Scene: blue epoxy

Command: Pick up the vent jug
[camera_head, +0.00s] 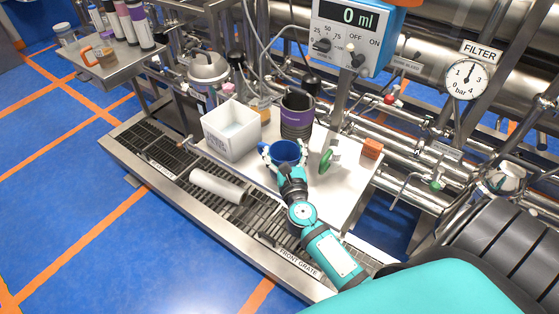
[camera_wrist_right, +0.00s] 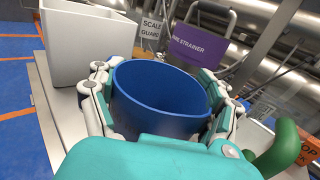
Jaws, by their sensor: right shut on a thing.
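The vent jug (camera_head: 286,151) appears to be the blue, open-topped vessel on the steel table; I see no label on it. My right gripper (camera_head: 285,158) is shut on it, with a white-and-teal finger on each side of its wall. In the right wrist view the jug (camera_wrist_right: 160,95) stands upright between the fingers (camera_wrist_right: 158,100) and looks empty. Its base is hidden, so I cannot tell whether it touches the table. My left gripper is not in view.
A white box (camera_head: 231,132) stands left of the jug and a dark strainer with a purple band (camera_head: 297,118) behind it. A green handle (camera_head: 326,160) and an orange block (camera_head: 372,148) are to the right. A white cylinder (camera_head: 217,187) lies on the front grate (camera_head: 262,222).

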